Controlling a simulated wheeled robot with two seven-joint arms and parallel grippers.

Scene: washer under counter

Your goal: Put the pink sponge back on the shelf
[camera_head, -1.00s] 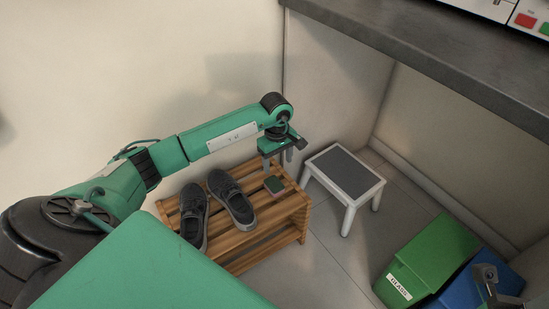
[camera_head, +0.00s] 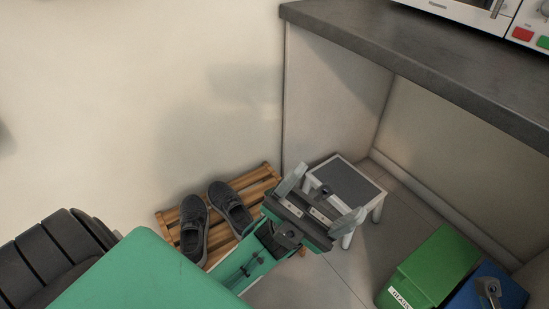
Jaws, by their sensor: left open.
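The pink sponge does not show now; my left gripper and arm cover the right part of the shelf, where a small green and pink block lay a second ago. The slatted wooden shelf (camera_head: 262,177) stands low against the wall, with its right end partly hidden. My left gripper (camera_head: 330,190) is open, its two grey fingers spread apart. It appears over the shelf's right end and the near left part of the stool. Whether anything lies between or under the fingers cannot be told.
Dark shoes (camera_head: 230,207) occupy the shelf's left and middle. A white stool with a grey top (camera_head: 350,184) stands right of the shelf. The dark counter (camera_head: 420,75) overhangs at right. Green (camera_head: 432,268) and blue (camera_head: 508,292) bins stand lower right, a small grey part before the blue one.

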